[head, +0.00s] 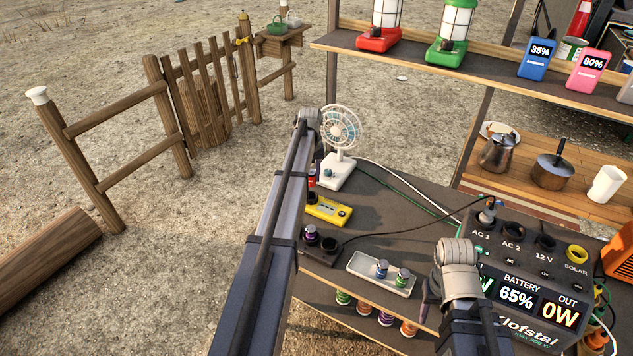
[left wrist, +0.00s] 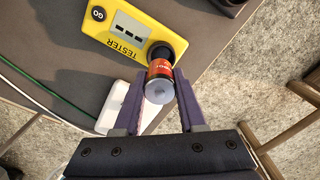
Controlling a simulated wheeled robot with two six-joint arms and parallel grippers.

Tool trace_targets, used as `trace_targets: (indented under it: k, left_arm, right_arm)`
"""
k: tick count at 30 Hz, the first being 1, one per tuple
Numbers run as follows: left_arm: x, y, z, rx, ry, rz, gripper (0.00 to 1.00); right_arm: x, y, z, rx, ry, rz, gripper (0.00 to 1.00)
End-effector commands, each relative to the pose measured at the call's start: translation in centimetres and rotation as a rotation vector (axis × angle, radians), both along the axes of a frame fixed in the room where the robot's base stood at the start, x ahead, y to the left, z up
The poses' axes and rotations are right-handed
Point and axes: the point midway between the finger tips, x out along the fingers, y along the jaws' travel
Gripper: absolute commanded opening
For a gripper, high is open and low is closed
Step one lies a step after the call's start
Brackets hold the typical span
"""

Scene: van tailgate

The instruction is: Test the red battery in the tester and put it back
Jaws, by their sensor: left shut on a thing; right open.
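My left gripper (left wrist: 157,92) is shut on the red battery (left wrist: 160,72), a red-orange cylinder with a grey end cap. The battery is at the black round socket (left wrist: 170,50) on the end of the yellow tester (left wrist: 125,30). I cannot tell whether its far end is inside the socket. In the head view the red battery (head: 312,178) shows small beside my left arm, just behind the yellow tester (head: 327,212). The tester's "GO" button (left wrist: 98,13) is uncovered. My right gripper (head: 428,296) is open and empty by the power station.
A dark two-hole holder (head: 318,256) with one purple battery stands nearer. A white fan (head: 339,150) stands behind the tester. The power station (head: 515,265) fills the right, and cables cross the tabletop.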

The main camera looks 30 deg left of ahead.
Motion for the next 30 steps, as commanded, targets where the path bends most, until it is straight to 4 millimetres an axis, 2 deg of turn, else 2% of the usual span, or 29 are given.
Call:
trace_targets:
  k: [17, 30]
  left_arm:
    - [0.3, 0.4, -0.1, 0.000, 0.000, 0.000, 0.00]
    - [0.3, 0.4, -3.0, 0.000, 0.000, 0.000, 0.00]
  right_arm:
    - [0.0, 0.0, -0.1, 0.000, 0.000, 0.000, 0.50]
    - [0.0, 0.0, -3.0, 0.000, 0.000, 0.000, 0.50]
